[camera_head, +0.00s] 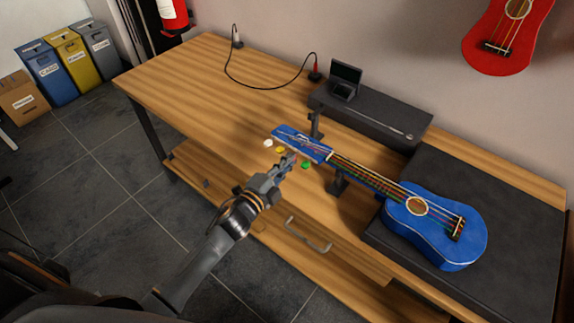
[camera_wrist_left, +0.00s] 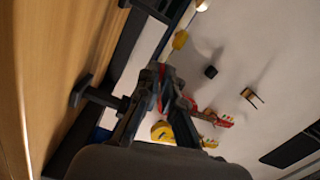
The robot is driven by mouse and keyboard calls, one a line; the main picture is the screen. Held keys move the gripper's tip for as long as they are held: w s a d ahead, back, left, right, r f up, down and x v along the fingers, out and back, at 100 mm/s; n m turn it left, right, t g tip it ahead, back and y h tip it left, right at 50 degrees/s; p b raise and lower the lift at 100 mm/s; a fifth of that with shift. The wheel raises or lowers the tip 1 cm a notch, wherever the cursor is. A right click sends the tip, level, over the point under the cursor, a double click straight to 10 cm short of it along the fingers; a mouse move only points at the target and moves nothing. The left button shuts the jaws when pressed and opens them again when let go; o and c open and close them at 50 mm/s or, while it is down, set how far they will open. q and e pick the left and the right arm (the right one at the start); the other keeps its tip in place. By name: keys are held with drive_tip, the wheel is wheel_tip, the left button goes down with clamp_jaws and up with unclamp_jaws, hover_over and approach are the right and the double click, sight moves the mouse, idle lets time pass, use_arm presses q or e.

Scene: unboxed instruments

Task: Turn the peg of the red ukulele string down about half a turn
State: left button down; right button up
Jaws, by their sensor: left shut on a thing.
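The blue ukulele (camera_head: 433,228) lies face up with its headstock (camera_head: 300,142) toward the left, its neck over a stand. Its white peg (camera_head: 268,143), yellow peg (camera_head: 280,150) and green peg (camera_head: 306,165) stick out on the near side. My left gripper (camera_head: 290,160) is at that side, between the yellow and green pegs, shut on the red peg. The peg is mostly hidden by the fingers; a bit of red (camera_wrist_left: 164,88) shows between them in the left wrist view, with the yellow peg (camera_wrist_left: 180,40) close by. My right gripper is not in view.
A black mat (camera_head: 510,220) lies under the ukulele's body. A dark raised shelf (camera_head: 385,118) with a small open device (camera_head: 345,80) stands behind the neck. A cable (camera_head: 265,86) lies at the back. The wooden table's left part (camera_head: 190,90) is clear.

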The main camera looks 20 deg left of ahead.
use_arm(q)
drive_tip(key=shift+m+b, duration=0.45)
drive_tip(key=shift+m, duration=0.65)
drive_tip(key=c, duration=1.5)
unclamp_jaws()
drive_tip(key=v, duration=1.2)
drive_tip(key=shift+f, duration=0.1)
